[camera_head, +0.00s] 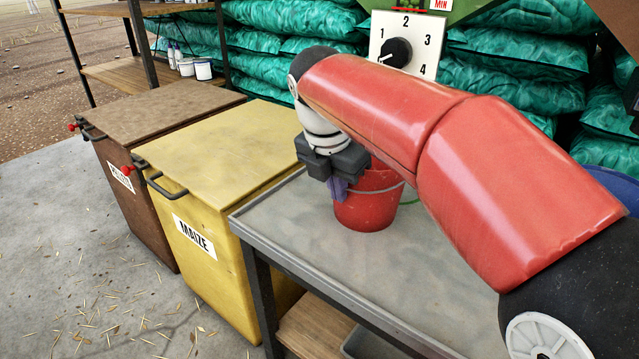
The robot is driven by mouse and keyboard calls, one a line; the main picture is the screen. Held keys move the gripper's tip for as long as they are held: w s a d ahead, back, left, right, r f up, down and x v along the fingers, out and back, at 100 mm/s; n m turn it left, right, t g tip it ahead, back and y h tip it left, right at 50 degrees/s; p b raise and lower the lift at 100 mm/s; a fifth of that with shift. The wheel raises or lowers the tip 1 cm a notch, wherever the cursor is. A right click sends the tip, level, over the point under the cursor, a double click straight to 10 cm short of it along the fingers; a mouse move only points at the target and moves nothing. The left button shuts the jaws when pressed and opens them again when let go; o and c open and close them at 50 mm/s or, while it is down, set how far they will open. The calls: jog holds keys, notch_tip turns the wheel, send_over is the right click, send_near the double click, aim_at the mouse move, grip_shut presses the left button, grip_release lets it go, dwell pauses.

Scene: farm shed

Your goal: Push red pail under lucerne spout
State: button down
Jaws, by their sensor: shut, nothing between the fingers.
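The red pail (365,207) stands upright on the grey bench top (290,220), near its left part. My red arm reaches across and hides the pail's upper right side. My gripper (338,188) is shut and empty at the pail's left front side. It overlaps the pail in the picture; I cannot tell whether it touches. A green curved edge shows just behind the pail at right, mostly hidden. No lucerne spout or label can be made out; the area above and behind the pail is partly covered by my arm.
A dial panel (406,46) numbered 1 to 4 stands behind the bench. A yellow MAIZE bin (225,150) and a brown bin (155,112) stand left of the bench. Green sacks (510,85) are stacked behind. The bench top's front left is clear.

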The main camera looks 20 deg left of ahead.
jog(key=w+d+p, duration=0.2)
jog(key=w+p, duration=0.3)
jog(key=w, duration=0.4)
jog(key=shift+d, duration=0.4)
jog(key=shift+s+p, duration=0.1)
jog(key=shift+p, duration=0.2)
